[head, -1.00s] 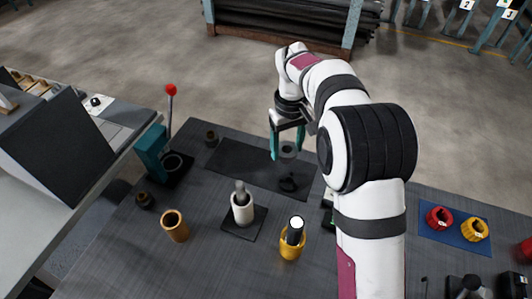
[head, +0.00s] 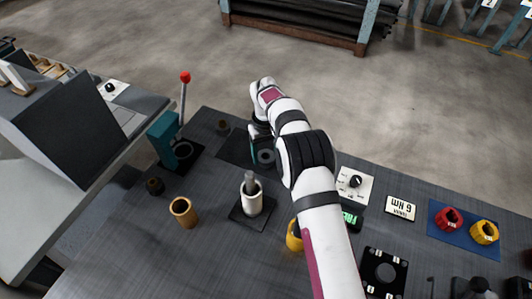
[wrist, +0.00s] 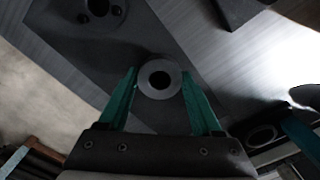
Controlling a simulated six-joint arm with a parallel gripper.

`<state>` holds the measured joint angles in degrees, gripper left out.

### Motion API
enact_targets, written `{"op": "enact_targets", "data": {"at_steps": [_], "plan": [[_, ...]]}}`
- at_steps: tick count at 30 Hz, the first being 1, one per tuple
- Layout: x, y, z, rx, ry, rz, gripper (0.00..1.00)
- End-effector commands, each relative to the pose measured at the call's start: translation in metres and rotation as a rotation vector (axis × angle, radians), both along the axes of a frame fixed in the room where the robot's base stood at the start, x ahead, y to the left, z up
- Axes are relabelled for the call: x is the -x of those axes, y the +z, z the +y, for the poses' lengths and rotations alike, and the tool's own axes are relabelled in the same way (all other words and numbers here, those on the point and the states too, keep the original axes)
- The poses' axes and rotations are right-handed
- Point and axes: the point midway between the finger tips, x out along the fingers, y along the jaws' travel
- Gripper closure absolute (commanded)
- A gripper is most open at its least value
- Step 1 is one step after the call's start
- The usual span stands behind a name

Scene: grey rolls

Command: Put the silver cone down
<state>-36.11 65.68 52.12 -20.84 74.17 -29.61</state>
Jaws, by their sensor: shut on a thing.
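My gripper (head: 262,146) is shut on the silver cone (head: 265,157), over the dark mat (head: 234,146) at the back of the bench. In the wrist view the cone (wrist: 158,88) sits between the two teal fingers of the gripper (wrist: 159,74). It shows as a grey round end face with a dark hole. The mat also fills much of the wrist view (wrist: 95,55). I cannot tell whether the cone touches the mat. My arm hides part of the mat in the head view.
A black holed part (wrist: 98,8) lies on the mat. A teal lever press (head: 163,138) stands left. A white cup with a grey piece (head: 251,200), a bronze cup (head: 184,212) and a yellow cup (head: 292,238) stand nearer.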

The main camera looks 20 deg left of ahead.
Motion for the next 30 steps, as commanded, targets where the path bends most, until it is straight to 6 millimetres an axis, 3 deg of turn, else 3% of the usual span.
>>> {"op": "enact_targets", "data": {"at_steps": [6,7,11,19,22,30], "plan": [[0.0,-0.002,0.0,0.0,0.0,0.0,1.0],[0.0,-0.003,0.0,0.0,0.0,0.0,0.3],[0.0,-0.002,0.0,0.0,0.0,0.0,0.07],[0.0,-0.002,0.0,0.0,0.0,0.0,0.04],[-0.001,0.007,0.0,0.0,0.0,-0.001,0.04],[-0.002,0.08,0.001,-0.001,0.0,-0.004,0.04]]}}
